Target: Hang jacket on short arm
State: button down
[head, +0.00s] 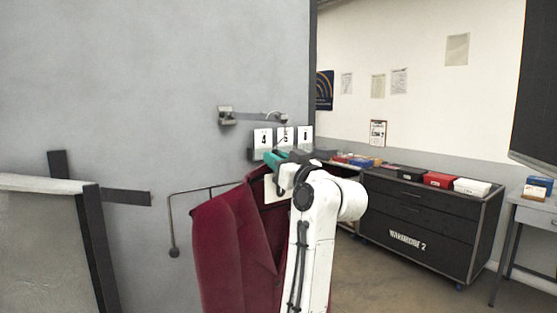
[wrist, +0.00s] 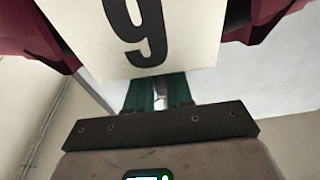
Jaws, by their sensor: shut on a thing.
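The maroon jacket (head: 228,245) hangs upright below my gripper (head: 275,160) in the head view. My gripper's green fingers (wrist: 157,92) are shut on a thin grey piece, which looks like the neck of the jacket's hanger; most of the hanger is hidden. A white tag with a 9 (wrist: 145,35) and maroon cloth edges show past the fingers. A short metal arm (head: 250,116) with a curved end sticks out from the grey wall, above and just left of my gripper. The jacket is apart from this arm.
A longer dark rod (head: 205,188) with a ball end stands lower left, partly behind the jacket. White number cards (head: 262,139) hang just below the short arm. A grey-topped panel (head: 40,184) is at left. A black drawer cabinet (head: 425,215) stands right, with open floor before it.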

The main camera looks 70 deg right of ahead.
jog(key=shift+r, duration=0.1)
jog(key=c, duration=1)
grip_release()
jog(key=shift+o, duration=0.4)
jog(key=shift+f, duration=0.2)
jog(key=b+v, duration=0.5)
jog(key=v, duration=0.6)
jog(key=shift+w+r, duration=0.1)
jog(key=shift+r, duration=0.05)
